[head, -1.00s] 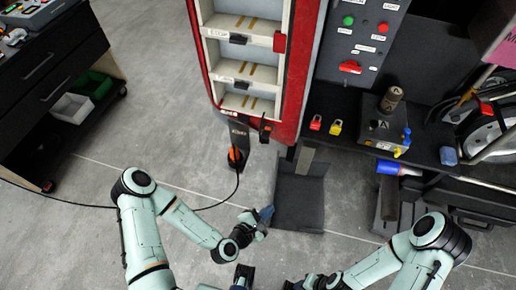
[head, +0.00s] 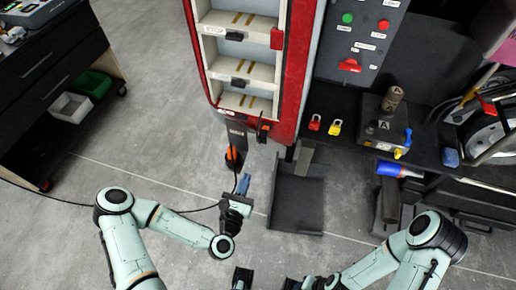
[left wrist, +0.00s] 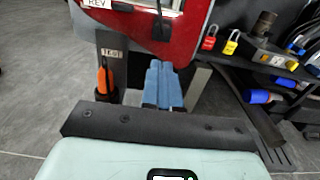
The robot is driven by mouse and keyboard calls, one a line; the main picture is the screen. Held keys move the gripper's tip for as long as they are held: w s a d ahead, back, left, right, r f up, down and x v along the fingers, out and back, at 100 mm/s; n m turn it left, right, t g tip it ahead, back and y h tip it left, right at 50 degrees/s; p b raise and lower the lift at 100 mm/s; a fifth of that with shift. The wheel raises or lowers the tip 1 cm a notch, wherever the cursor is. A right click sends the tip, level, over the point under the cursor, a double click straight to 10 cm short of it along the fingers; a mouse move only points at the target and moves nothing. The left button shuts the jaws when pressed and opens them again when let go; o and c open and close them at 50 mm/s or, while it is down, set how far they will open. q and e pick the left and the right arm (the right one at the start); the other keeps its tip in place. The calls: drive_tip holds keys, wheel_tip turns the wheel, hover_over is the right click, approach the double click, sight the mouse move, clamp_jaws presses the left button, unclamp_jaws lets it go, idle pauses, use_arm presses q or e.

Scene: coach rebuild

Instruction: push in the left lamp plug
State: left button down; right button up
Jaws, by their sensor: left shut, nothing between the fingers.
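The red-and-white cabinet (head: 297,75) has open bays, each with a small dark connector, at the upper (head: 234,36), middle (head: 239,82) and lower (head: 237,114) levels. I cannot tell which of them, if any, is the left lamp plug. My left gripper (head: 244,182) is below the cabinet's lower end, apart from it, with its blue fingers closed together and empty. In the left wrist view its fingers (left wrist: 162,84) point toward the cabinet's red lower edge (left wrist: 130,45). My right arm's wrist (head: 314,283) is at the bottom edge; its fingers do not show clearly.
An orange-handled tool (head: 232,156) stands in a dark holder under the cabinet, near my left gripper, with a black cable on the floor. A black open tray (head: 297,205) lies to the right. Red (head: 315,122) and yellow (head: 335,127) padlocks sit on the dark bench.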

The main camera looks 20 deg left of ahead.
sight(261, 140)
use_arm(q)
drive_tip(key=w+b, duration=0.2)
drive_tip(key=w, duration=0.2)
drive_tip(key=w+b, duration=0.3)
drive_tip(key=w, duration=0.1)
drive_tip(key=w+b, duration=0.3)
drive_tip(key=w, duration=0.1)
drive_tip(key=shift+w+d, duration=0.25)
drive_tip(key=shift+d, duration=0.05)
drive_tip(key=shift+w, duration=0.5)
use_arm(e)
wheel_tip(261, 140, down, 8)
drive_tip(key=w, duration=0.1)
drive_tip(key=shift+r+t, duration=0.15)
drive_tip(key=shift+t, duration=0.25)
use_arm(q)
drive_tip(key=shift+w, duration=1.45)
drive_tip(key=shift+r, duration=0.1)
